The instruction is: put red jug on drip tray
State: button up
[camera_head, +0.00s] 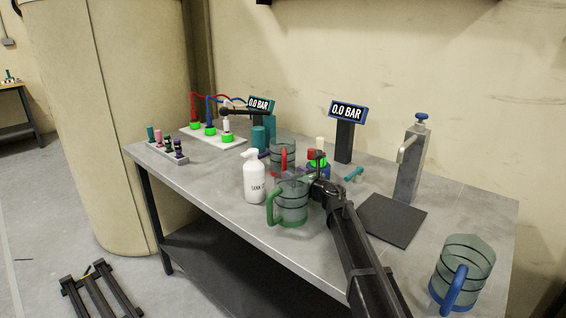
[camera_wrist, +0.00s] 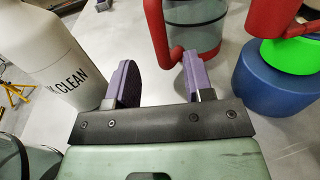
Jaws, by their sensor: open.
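The red jug (camera_head: 283,151), a clear grey-green vessel with dark bands and a red handle, stands on the grey bench behind the green jug. In the wrist view the red jug (camera_wrist: 196,40) is just ahead of my gripper, its red handle turned toward the fingers. My gripper (camera_head: 295,174) is open and empty; its purple fingers also show in the wrist view (camera_wrist: 156,82), with the handle's lower end just beyond the gap between them. I cannot tell whether they touch. The dark flat drip tray (camera_head: 391,222) lies empty below a grey tap column at right.
A green-handled jug (camera_head: 291,209) and a white bottle (camera_head: 254,182) stand close by my gripper. A blue base with a green ring (camera_wrist: 275,80) is right of the red jug. A blue-handled jug (camera_head: 466,262) stands near the right front edge. Pressure displays stand behind.

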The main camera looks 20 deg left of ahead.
aim_at(283, 160)
jog(key=x, duration=0.5)
jog(key=shift+f, duration=0.1)
grip_shut()
